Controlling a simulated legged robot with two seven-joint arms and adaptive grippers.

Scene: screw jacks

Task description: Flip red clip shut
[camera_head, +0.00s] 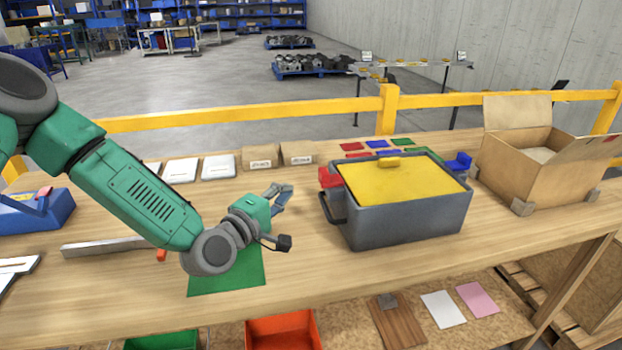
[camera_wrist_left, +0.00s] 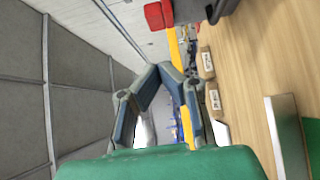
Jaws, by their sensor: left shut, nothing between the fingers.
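The red clip (camera_head: 328,178) sits at the left end of the grey bin (camera_head: 405,222), near the rim and partly hidden by the bin's edge. It also shows at the top of the left wrist view (camera_wrist_left: 158,15), next to the dark bin side. The yellow lid (camera_head: 400,184) lies on the bin. My left gripper (camera_head: 284,194) is left of the red clip, apart from it, above the table. In the left wrist view its fingers (camera_wrist_left: 166,70) come together at the tips with nothing between them. My right gripper is not in view.
A blue clip (camera_head: 459,162) is at the bin's right end. An open cardboard box (camera_head: 522,165) stands right of it. Small cartons (camera_head: 262,157) and white boxes (camera_head: 219,167) stand at the back. A green mat (camera_head: 228,276) lies below my left arm. A yellow rail (camera_head: 250,115) runs behind the table.

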